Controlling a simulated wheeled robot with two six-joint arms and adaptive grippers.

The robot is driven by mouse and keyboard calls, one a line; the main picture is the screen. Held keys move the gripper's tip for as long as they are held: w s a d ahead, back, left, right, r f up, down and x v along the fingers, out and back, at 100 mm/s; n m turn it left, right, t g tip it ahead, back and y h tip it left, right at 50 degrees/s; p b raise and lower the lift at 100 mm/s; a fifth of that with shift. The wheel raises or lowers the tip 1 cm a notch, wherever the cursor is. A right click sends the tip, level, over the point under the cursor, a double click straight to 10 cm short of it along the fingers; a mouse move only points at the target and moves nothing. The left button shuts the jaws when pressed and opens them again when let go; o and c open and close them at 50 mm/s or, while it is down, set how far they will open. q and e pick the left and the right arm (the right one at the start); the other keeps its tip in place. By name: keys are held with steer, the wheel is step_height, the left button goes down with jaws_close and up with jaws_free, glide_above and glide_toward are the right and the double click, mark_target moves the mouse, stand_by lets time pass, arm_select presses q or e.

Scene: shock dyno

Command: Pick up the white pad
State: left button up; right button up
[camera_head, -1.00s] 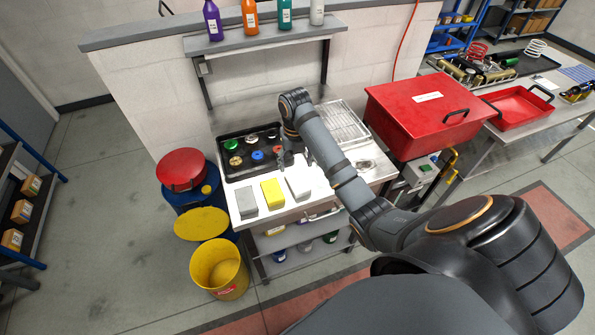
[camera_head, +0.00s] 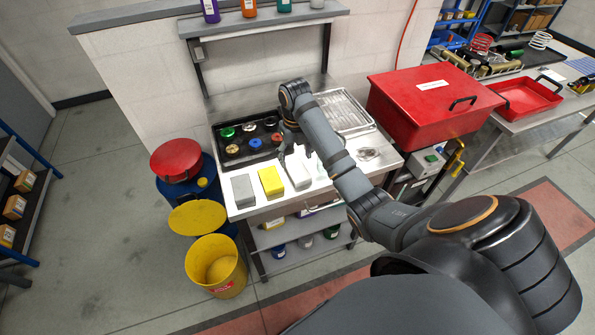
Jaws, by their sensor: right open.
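The white pad (camera_head: 298,175) lies on the steel bench (camera_head: 238,211) near its front edge. It is the rightmost in a row with a yellow pad (camera_head: 271,181) and a grey pad (camera_head: 243,190). My right gripper (camera_head: 291,160) is open and points down, just behind and above the white pad's back end. I cannot tell whether a fingertip touches it. My left gripper is out of view.
A black tray (camera_head: 222,158) with several coloured caps stands behind the pads. A ribbed metal tray (camera_head: 347,112) and a small dish (camera_head: 368,154) are to the right. A red lidded box (camera_head: 420,105) stands farther right. Drums and a yellow bucket (camera_head: 216,268) stand left.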

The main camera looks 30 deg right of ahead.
mark_target(296, 167)
steer(key=shift+s+f+p, duration=0.1)
steer(key=shift+f+p, duration=0.75)
steer(key=shift+p, duration=0.2)
steer(key=shift+f, duration=0.7)
steer(key=shift+d+f, duration=0.1)
steer(key=shift+f, duration=0.4)
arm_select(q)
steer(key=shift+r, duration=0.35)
arm_select(e)
steer(key=shift+c, duration=0.4)
steer(key=c, duration=0.5)
steer(key=shift+r, duration=0.1)
steer(key=shift+c, duration=0.2)
